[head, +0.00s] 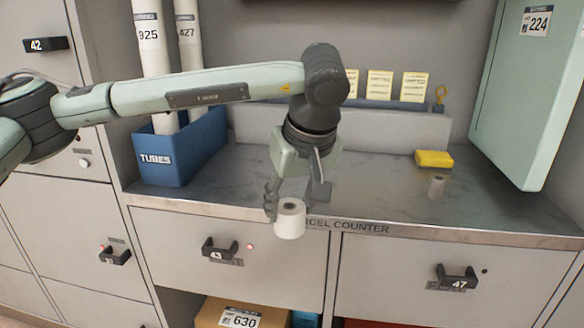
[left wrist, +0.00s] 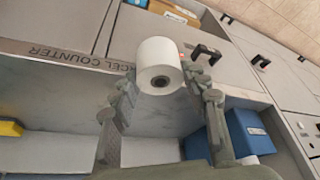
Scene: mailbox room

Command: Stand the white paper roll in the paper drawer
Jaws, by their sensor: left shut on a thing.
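The white paper roll (head: 290,222) is in my left gripper (head: 293,203), which is shut on it. It is held upright above the front edge of the counter, in front of the drawer fronts. In the left wrist view the white roll (left wrist: 158,58) sits between the fingertips, with its dark core end facing the camera. Drawer 43 (head: 170,240) and drawer 47 (head: 400,280) are both shut under the counter. No drawer in view is marked as the paper drawer. My right gripper is not in view.
A green cabinet door (head: 520,100) hangs at the right. A cardboard box (head: 225,312) sits below drawer 43.

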